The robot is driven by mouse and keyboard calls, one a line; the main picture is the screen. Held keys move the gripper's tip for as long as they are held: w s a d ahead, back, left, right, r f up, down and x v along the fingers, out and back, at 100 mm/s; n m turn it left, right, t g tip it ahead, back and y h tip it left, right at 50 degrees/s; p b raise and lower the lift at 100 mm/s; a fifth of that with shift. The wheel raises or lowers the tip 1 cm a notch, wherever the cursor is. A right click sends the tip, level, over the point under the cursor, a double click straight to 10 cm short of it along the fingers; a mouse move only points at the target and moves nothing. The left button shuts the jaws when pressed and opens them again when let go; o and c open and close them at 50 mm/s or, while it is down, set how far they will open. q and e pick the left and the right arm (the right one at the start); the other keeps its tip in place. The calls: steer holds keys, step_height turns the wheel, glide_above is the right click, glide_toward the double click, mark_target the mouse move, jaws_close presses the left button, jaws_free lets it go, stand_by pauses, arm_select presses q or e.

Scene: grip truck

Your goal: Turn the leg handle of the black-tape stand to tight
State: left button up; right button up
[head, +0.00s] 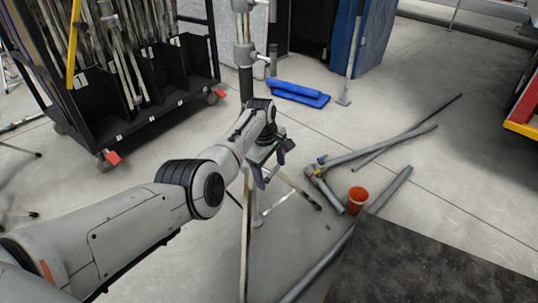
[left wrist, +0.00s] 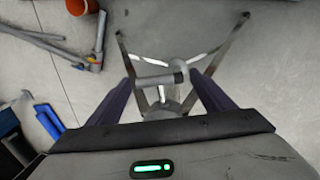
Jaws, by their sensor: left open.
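The black-tape stand is a grey metal column with a dark taped section (head: 246,84). Its spread legs (head: 245,235) reach the floor below my arm. My left gripper (head: 268,180), with purple fingers, is at the stand's lower part, and my arm hides much of the column there. In the left wrist view, the open fingers (left wrist: 161,74) are on either side of the leg handle (left wrist: 157,80), a short grey bar with a brownish end cap lying crosswise. I cannot tell whether either finger touches it. My right gripper is out of view.
A black cart (head: 140,110) with upright poles stands at the left. An orange bucket (head: 357,195) and loose grey pipes (head: 385,145) lie to the right on the floor. A blue pad (head: 300,93) lies behind. A dark mat or board (head: 420,265) is at front right.

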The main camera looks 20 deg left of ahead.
mark_target(272, 171)
arm_select(q)
steer(key=r, duration=0.1)
steer(key=r+p, duration=0.2)
steer(key=r, duration=0.1)
steer(key=shift+s, duration=0.3)
steer(key=r+p, duration=0.3)
steer(key=shift+s+a+r, duration=0.1)
steer(key=shift+s+r, duration=0.2)
steer(key=shift+s, duration=0.1)
steer(key=shift+s+r, duration=0.15)
steer(key=shift+r, duration=0.3)
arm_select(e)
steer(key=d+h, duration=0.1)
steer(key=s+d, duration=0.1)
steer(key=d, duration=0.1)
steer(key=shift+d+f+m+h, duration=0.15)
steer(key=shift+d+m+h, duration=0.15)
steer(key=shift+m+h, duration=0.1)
